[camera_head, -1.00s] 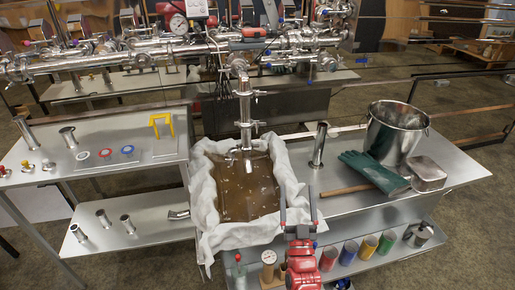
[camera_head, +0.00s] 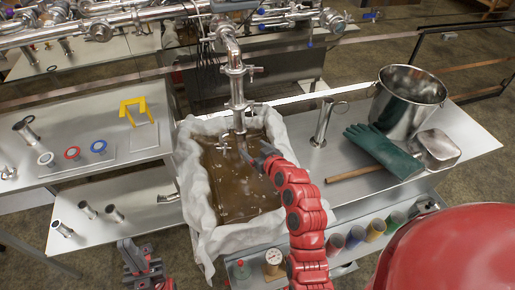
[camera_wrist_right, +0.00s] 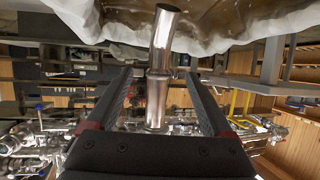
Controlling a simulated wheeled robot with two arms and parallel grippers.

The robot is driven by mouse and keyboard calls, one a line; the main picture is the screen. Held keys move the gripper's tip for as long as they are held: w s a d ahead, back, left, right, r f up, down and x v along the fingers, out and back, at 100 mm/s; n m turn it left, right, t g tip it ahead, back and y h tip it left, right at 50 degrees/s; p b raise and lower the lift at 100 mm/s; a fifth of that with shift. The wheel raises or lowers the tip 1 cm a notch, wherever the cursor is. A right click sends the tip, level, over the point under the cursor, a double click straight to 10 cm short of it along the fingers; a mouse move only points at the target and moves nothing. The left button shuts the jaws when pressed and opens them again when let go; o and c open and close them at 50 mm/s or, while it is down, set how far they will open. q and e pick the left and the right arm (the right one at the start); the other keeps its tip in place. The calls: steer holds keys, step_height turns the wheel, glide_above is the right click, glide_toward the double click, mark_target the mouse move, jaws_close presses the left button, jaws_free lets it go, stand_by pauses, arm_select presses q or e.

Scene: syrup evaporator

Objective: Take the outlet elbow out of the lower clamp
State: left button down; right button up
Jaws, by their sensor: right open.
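The outlet elbow (camera_head: 240,136) is a shiny steel tube at the bottom of the vertical pipe, above the cloth-lined pan (camera_head: 205,228). The lower clamp (camera_head: 238,105), with a lever to its right, sits around the pipe just above it. My right gripper (camera_head: 251,150) reaches the elbow from the front right. In the right wrist view, the open fingers (camera_wrist_right: 158,78) stand either side of the elbow tube (camera_wrist_right: 164,30), with visible gaps. My left gripper (camera_head: 140,260) is low at the front left, away from the pipe; its jaw opening is unclear.
The right table holds a steel bucket (camera_head: 406,103), green gloves (camera_head: 383,151), a metal box (camera_head: 436,148) and an upright tube (camera_head: 322,122). The left table holds a yellow bracket (camera_head: 134,110), gaskets and short tubes. Coloured jars stand on the lower shelf.

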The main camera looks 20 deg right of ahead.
mark_target(242, 138)
steer(key=p+x, duration=0.1)
steer(key=x, duration=1.1)
steer(key=shift+w+f, duration=0.2)
steer(key=shift+w, duration=0.1)
steer(key=shift+x, duration=1)
steer(key=shift+s, duration=0.1)
jaws_close()
stand_by(0.7)
